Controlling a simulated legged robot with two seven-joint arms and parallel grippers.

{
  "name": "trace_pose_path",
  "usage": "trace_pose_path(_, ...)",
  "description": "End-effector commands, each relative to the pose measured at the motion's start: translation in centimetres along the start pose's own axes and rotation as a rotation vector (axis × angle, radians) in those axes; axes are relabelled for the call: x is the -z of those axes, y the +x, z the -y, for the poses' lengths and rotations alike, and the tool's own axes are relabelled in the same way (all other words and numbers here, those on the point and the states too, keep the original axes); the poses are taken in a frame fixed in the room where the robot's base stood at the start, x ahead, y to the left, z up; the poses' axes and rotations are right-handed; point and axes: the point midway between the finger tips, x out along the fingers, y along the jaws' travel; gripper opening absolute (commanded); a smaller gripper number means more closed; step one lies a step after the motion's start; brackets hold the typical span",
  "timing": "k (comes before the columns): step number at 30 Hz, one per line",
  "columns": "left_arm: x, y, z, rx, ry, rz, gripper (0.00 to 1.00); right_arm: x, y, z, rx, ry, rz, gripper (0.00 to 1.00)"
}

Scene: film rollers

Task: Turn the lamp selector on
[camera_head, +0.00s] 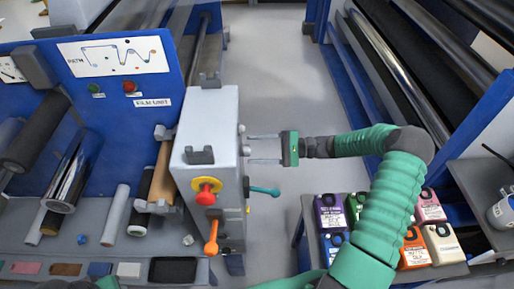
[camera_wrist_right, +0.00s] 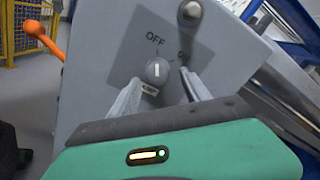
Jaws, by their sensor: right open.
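The lamp selector (camera_wrist_right: 157,70) is a round grey knob with a white line, on a grey panel in the right wrist view. My right gripper (camera_wrist_right: 161,78) is open, with one finger on each side of the knob in the picture. Contact cannot be told. In the head view, my right gripper (camera_head: 248,149) reaches from the right to the side of the grey control box (camera_head: 207,110).
A silver ball-topped control (camera_wrist_right: 190,12) sits above the selector. A teal lever (camera_head: 264,191) sticks out below my right gripper. A red knob (camera_head: 206,194) and an orange lever (camera_head: 211,240) are on the box front. Coloured packs (camera_head: 329,212) stand on a side table.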

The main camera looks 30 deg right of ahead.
Motion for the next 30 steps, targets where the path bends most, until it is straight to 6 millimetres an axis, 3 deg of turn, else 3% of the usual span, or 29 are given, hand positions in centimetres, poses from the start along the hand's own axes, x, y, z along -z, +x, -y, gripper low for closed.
trace_pose_path(2, 0.0, 0.0, 0.0, 0.000, 0.000, 0.000, 0.36, -0.1, 0.1, 0.0, -0.001, -0.001, 0.000, 0.48)
trace_pose_path(13, 0.0, 0.0, 0.0, 0.000, -0.001, 0.000, 0.36, -0.3, 0.2, -0.1, -0.002, -0.001, 0.004, 0.00)
trace_pose_path(23, 0.1, -0.3, 0.0, 0.000, 0.000, 0.000, 0.36, -0.3, 0.1, 0.0, -0.002, 0.026, 0.002, 0.00)
trace_pose_path(30, 0.3, -1.2, 0.0, 0.000, 0.000, 0.000, 0.36, -0.3, 0.1, 0.1, -0.002, 0.140, 0.001, 0.00)
